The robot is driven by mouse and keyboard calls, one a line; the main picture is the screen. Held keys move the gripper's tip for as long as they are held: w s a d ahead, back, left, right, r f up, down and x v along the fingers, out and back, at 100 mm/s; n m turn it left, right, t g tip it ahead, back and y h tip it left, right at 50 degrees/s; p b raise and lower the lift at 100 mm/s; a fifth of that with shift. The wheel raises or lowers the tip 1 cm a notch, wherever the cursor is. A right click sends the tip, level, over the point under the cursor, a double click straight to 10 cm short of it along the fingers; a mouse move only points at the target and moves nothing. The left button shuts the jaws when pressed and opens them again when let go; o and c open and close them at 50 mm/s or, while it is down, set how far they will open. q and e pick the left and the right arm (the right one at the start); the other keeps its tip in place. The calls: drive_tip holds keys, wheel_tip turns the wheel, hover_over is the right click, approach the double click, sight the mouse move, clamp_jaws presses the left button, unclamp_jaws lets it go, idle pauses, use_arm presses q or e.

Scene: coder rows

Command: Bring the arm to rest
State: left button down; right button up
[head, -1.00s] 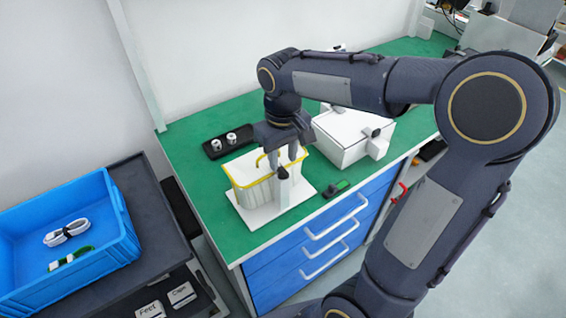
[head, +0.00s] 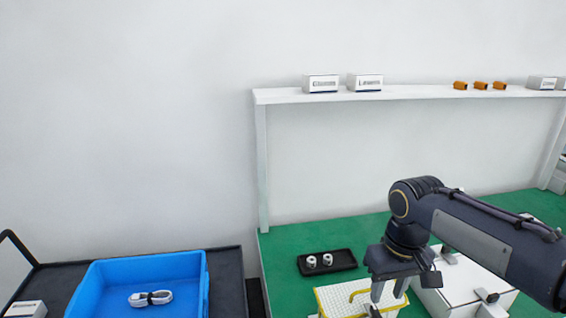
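My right arm comes in from the right over the green bench (head: 290,240). My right gripper (head: 386,290) points down above a white bin with a yellow rim (head: 334,299). Its fingers look apart, with nothing seen between them, though the tips are near the bottom edge of the view. My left gripper is not in view.
A black tray (head: 343,262) with two small white parts lies behind the bin. A white box (head: 462,277) stands right of it. A blue crate (head: 133,268) with a coiled white cable (head: 150,298) is on the left cart. A white shelf (head: 420,92) holds small boxes.

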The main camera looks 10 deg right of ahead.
drive_tip(key=s+a+f+m+t+y, duration=0.1)
drive_tip(key=s+a+f+t, duration=0.1)
drive_tip(key=s, duration=0.5)
drive_tip(key=s+a+f+m+t+y, duration=0.1)
drive_tip(key=s+a+f+t+y, duration=0.1)
drive_tip(key=s, duration=0.6)
drive_tip(key=shift+s+a+f+t+y, duration=0.15)
drive_tip(key=shift+s+f+t+y, duration=0.15)
drive_tip(key=shift+t, duration=0.4)
